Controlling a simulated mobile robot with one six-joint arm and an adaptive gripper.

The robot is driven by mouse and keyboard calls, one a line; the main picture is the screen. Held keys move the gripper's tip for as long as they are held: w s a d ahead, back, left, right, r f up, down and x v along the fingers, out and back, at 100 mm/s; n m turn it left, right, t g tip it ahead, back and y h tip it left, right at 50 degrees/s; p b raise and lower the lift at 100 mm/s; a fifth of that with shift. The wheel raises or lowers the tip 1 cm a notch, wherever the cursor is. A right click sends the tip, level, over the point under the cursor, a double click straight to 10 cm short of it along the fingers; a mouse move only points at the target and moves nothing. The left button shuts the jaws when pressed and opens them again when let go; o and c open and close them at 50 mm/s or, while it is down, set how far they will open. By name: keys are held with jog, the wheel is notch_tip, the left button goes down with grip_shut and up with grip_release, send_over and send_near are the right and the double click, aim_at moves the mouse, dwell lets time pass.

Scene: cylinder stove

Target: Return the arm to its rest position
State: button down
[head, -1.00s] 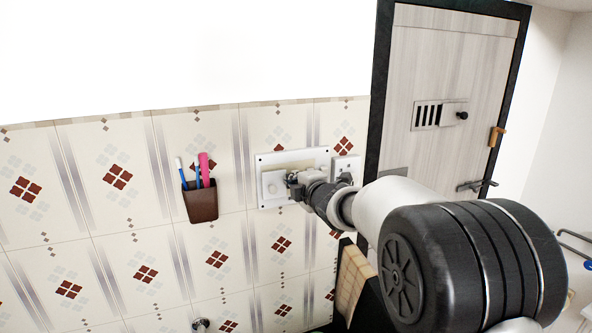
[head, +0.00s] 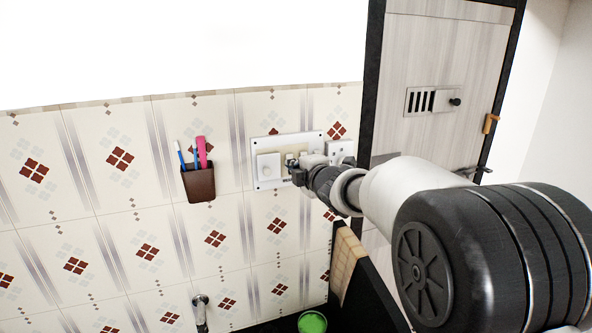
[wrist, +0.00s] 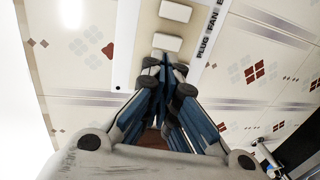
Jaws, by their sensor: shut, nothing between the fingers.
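My arm reaches from the right of the head view toward the tiled wall. My gripper (head: 292,166) is at its end, in front of the white switch panel (head: 262,184) on the wall. The wrist view shows my gripper (wrist: 167,75) with its fingers shut together and nothing between them. Its fingertips are close to the panel's white switches (wrist: 167,43), which carry printed lettering beside them. I cannot tell whether the fingertips touch the panel. Part of the panel is hidden behind my gripper in the head view.
A brown holder (head: 198,183) with pens hangs on the wall left of the panel. A socket plate (head: 341,150) is just right of it. A wooden door (head: 440,60) with a dark frame stands at the right. A tap (head: 200,312) and green bowl (head: 312,322) are below.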

jog(key=b+v, duration=0.1)
jog(key=v, duration=0.7)
jog(key=s+d+f+m+g+h+b, duration=0.3)
jog(key=s+d+f+m+h+b, duration=0.4)
jog(key=s+d+f+m+b, duration=0.5)
jog(key=s+f+m+g+b, duration=0.3)
jog(key=s+f+m, duration=0.2)
jog(key=s+f, duration=0.5)
jog(key=s+d+f+m+g+y+b, duration=0.1)
jog(key=s+f+m+g+b, duration=0.2)
jog(key=s+f, duration=0.8)
jog(key=s+m, duration=0.2)
jog(key=s, duration=0.6)
jog(key=shift+d+f+m+g+b, duration=0.25)
jog(key=shift+f+m+g+b, duration=0.05)
jog(key=shift+f+g+b, duration=0.1)
